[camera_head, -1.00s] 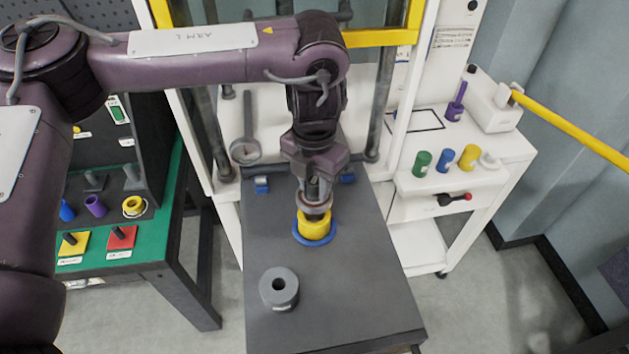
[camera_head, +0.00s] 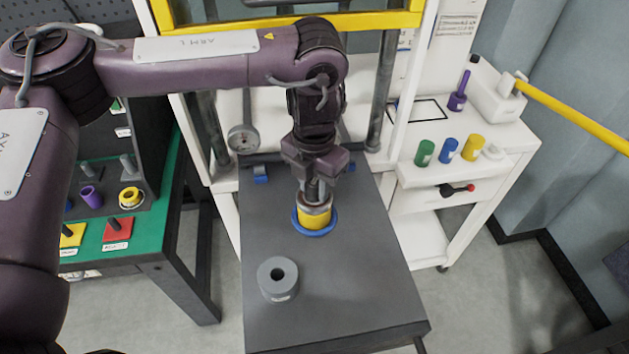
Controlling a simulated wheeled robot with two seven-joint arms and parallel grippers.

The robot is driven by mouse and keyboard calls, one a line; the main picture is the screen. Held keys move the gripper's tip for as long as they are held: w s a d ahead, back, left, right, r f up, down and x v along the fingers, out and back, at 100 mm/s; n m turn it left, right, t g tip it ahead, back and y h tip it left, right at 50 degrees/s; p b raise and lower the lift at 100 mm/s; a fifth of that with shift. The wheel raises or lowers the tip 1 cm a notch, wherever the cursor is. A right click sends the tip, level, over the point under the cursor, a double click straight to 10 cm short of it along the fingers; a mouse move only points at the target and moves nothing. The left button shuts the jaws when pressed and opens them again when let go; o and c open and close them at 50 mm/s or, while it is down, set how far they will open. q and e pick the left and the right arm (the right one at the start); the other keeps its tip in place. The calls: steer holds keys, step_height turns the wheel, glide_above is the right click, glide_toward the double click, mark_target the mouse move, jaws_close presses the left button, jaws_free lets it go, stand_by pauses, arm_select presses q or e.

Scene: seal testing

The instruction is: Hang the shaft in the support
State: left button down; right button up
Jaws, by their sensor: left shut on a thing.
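My left gripper (camera_head: 315,176) points down over the dark grey table and is shut on a grey metal piece, which I take to be the shaft (camera_head: 315,196). Below its metal collar is a yellow cylinder (camera_head: 314,217), upright inside a blue ring (camera_head: 314,232) on the table. The collar sits close against the yellow part; I cannot tell whether they are joined. The lower end is hidden in the ring. A grey round block with a central hole (camera_head: 278,279) stands nearer me, to the left. I cannot tell which piece is the support. My right gripper is out of view.
The dark table (camera_head: 345,300) is clear at its front and right. A frame with a yellow bar (camera_head: 375,20) and a round gauge (camera_head: 243,139) stand behind. A white bench (camera_head: 515,150) holds coloured cylinders on the right. A green bench (camera_head: 150,235) is on the left.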

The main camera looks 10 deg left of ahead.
arm_select(q)
steer(key=shift+r, duration=0.1)
stand_by(0.5)
steer(key=shift+f, duration=0.25)
stand_by(0.5)
steer(key=c, duration=1.4)
jaws_free()
steer(key=shift+o, duration=0.4)
steer(key=o, duration=0.5)
steer(key=shift+s+f, duration=0.1)
